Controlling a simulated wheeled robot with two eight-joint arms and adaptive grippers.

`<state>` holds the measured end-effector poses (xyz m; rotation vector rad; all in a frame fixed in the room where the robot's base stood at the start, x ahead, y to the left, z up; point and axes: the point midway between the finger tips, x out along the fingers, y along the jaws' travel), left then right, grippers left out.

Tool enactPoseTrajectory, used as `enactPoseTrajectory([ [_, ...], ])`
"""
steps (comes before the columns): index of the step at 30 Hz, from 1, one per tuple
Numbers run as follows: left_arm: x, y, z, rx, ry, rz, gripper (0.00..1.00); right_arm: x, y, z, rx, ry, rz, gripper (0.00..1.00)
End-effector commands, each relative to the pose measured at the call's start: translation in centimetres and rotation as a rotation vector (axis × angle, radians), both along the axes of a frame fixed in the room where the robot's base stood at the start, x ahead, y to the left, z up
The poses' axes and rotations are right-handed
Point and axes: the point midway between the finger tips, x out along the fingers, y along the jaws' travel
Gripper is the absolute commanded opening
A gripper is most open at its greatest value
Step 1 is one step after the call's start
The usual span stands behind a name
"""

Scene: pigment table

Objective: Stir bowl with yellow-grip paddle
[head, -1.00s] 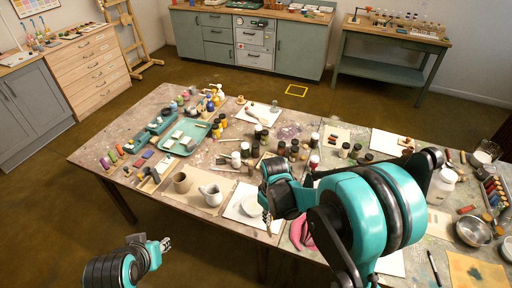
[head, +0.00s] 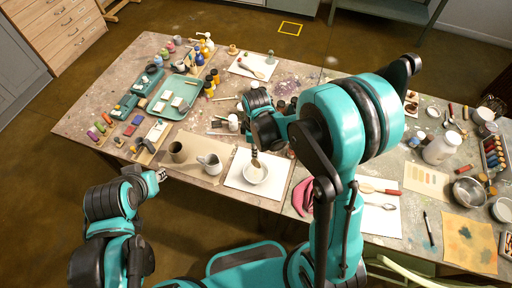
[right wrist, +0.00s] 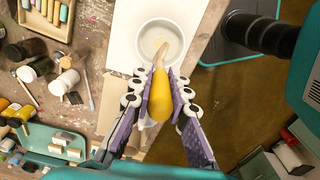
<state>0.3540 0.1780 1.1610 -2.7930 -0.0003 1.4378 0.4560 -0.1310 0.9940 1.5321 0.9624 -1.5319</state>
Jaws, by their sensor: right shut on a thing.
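A white bowl (head: 256,173) sits on a white sheet near the table's front edge; it also shows in the right wrist view (right wrist: 176,28). My right gripper (head: 256,147) is above it, shut on the yellow grip of the paddle (right wrist: 159,97). The paddle points down, and its pale end (right wrist: 160,52) lies within the bowl's outline in both views. Whether it touches the bottom I cannot tell. My left gripper (head: 161,175) is off the table's front edge, left of the bowl, apart from everything; its fingers are too small to judge.
A brown cup (head: 177,152) and a grey-white pitcher (head: 210,164) stand left of the bowl. A pink cloth (head: 302,197) lies to its right. Paint bottles and a teal tray (head: 174,103) lie behind.

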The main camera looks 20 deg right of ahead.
Motion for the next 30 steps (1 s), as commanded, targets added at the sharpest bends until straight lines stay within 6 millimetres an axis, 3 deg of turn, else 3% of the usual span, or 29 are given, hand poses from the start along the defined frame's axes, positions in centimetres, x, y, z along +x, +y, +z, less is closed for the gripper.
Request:
enactPoseTrajectory([
  [21, 0.0, 0.0, -5.4, 0.000, 0.000, 0.000, 0.31, 0.0, 0.0, -6.4, 0.000, 0.000, -0.001, 0.00],
  [30, 0.0, 0.0, -6.7, 0.000, 0.000, 0.000, 0.31, 0.0, 0.0, -7.8, 0.000, 0.000, -0.001, 0.00],
])
